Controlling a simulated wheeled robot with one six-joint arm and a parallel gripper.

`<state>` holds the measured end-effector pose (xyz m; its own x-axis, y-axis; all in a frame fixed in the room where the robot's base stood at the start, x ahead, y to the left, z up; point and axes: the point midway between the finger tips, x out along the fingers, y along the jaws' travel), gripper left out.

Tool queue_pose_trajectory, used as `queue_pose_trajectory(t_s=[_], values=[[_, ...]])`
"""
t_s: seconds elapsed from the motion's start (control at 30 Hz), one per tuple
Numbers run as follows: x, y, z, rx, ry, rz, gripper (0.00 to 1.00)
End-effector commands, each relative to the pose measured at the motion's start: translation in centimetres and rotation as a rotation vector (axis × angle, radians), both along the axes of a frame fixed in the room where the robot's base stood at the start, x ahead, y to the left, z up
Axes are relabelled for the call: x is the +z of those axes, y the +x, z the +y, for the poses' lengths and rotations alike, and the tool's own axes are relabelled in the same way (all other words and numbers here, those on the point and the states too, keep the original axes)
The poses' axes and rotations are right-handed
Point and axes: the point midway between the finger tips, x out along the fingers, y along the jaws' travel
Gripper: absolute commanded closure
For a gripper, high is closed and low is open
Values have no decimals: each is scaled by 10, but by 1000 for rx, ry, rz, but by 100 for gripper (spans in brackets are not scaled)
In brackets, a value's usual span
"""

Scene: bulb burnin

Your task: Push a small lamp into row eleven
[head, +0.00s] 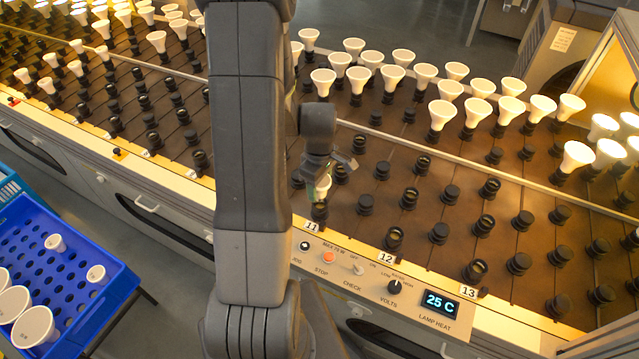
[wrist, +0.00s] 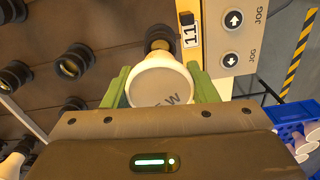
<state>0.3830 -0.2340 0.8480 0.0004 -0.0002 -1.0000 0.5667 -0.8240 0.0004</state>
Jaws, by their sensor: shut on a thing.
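My gripper (head: 321,187) is shut on a small white lamp (head: 323,181) at the near end of the row marked 11. In the wrist view the lamp's round pale face (wrist: 160,86) sits between the green fingers of my gripper (wrist: 160,90). A dark socket (head: 319,211) stands just below the lamp, beside the 11 label (head: 311,226). In the wrist view this socket (wrist: 158,42) shows just past the lamp. The lamp's base is hidden there, so I cannot tell whether it touches the socket or is in it.
The control panel (head: 375,283) with knobs and a 25 C display lies along the near edge. Empty sockets (head: 394,238) fill the rows to the right; lit lamps (head: 440,113) stand farther back. A blue crate (head: 100,272) with lamps stands at the lower left.

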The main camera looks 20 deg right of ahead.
Motion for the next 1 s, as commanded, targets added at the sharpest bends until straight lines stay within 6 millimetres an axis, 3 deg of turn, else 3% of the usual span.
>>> queue_pose_trajectory(t_s=[1.0], values=[[-32, 0, 0, 0, 0, 0, 70]])
